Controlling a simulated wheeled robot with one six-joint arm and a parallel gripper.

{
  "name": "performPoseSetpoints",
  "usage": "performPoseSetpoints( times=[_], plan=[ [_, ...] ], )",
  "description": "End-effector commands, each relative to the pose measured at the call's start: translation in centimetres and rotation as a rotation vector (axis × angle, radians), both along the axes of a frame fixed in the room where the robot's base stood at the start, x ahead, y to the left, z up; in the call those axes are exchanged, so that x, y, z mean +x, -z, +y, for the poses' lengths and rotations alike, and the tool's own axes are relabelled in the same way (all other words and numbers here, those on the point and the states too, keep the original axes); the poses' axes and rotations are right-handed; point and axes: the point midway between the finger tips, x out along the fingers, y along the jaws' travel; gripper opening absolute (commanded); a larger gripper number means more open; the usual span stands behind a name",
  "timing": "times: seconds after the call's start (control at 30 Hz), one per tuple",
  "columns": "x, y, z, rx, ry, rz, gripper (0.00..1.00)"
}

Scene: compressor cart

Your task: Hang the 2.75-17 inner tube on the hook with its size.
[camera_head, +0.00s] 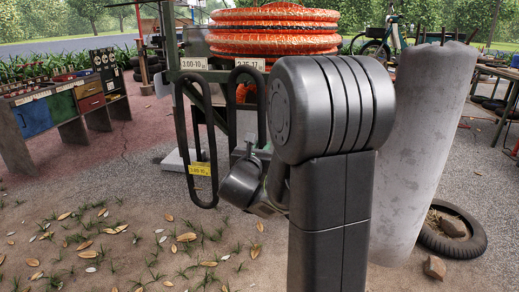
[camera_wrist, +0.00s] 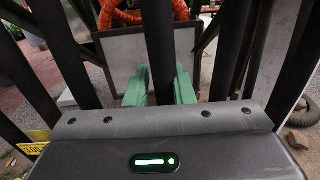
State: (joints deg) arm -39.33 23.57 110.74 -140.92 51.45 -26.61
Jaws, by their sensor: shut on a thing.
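The held inner tube, a black loop (camera_head: 232,105), stands upright in the head view, its top just under the white 2.75-17 label (camera_head: 250,64). Whether it rests on a hook there I cannot tell. In the wrist view one strand of the held tube (camera_wrist: 157,40) runs between the green fingers of my gripper (camera_wrist: 160,90), which is shut on it. My arm hides the tube's right and lower parts and most of the gripper in the head view. No size tag shows on the held tube.
Another black tube (camera_head: 181,125) hangs under the 3.00-10 label (camera_head: 194,63), with a yellow tag (camera_head: 200,169). Orange coiled hose (camera_head: 275,30) lies behind the rail. A grey column (camera_head: 425,140) stands right, near a tyre (camera_head: 460,240). A drawer bench (camera_head: 90,105) stands left.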

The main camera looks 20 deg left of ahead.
Motion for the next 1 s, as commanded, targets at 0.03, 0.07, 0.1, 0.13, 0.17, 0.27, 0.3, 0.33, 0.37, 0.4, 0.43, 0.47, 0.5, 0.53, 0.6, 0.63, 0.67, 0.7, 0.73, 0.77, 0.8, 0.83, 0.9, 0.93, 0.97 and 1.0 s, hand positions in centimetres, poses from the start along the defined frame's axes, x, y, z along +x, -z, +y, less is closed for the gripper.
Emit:
performPoseSetpoints(
  times=[0.03,0.07,0.1,0.13,0.17,0.27,0.3,0.33,0.37,0.4,0.43,0.47,0.5,0.53,0.6,0.63,0.67,0.7,0.73,0.77,0.8,0.83,0.9,0.93,0.97,1.0],
  plan=[
    [0.4,-0.1,0.1,0.001,0.001,-0.002,0.00],
    [0.5,-0.1,0.1,0.001,0.001,-0.002,0.00],
    [0.8,-0.1,0.2,0.001,0.001,-0.003,0.00],
    [0.9,-0.1,0.2,0.001,0.001,-0.002,0.00],
    [1.1,-0.1,0.2,0.000,0.001,-0.002,0.00],
    [1.4,0.9,0.3,0.000,0.000,-0.002,0.00],
    [1.5,1.0,0.4,0.001,0.000,-0.002,0.00],
    [1.6,1.2,0.4,0.001,0.000,-0.002,0.00],
    [1.7,1.3,0.4,0.001,0.000,-0.002,0.00],
    [1.9,1.5,0.4,0.001,0.000,-0.002,0.00],
    [2.0,1.7,0.5,0.001,0.000,-0.002,0.00],
    [2.0,1.8,0.5,0.001,0.000,-0.002,0.00],
    [2.1,2.0,0.5,0.001,0.000,-0.002,0.00],
    [2.1,2.1,0.5,0.001,0.000,-0.002,0.00],
    [2.2,2.3,0.5,0.001,0.000,-0.002,0.00],
    [2.2,2.3,0.5,0.001,0.000,-0.002,0.00],
    [2.2,2.4,0.5,0.001,0.000,-0.002,0.00],
    [2.2,2.5,0.5,0.001,0.000,-0.002,0.00],
    [2.2,2.5,0.5,0.001,0.000,-0.003,0.00],
    [2.3,2.5,0.5,0.001,0.000,-0.003,0.00],
    [2.3,2.6,0.5,0.001,0.000,-0.003,0.00],
    [2.3,2.6,0.5,0.001,0.000,-0.003,0.00],
    [2.3,2.6,0.5,0.001,0.000,-0.003,0.00],
    [2.3,2.6,0.5,0.001,0.000,-0.003,0.00],
    [2.3,2.6,0.5,0.001,0.000,-0.003,0.00],
    [2.3,2.6,0.5,0.001,0.000,-0.003,0.00]
  ],
)
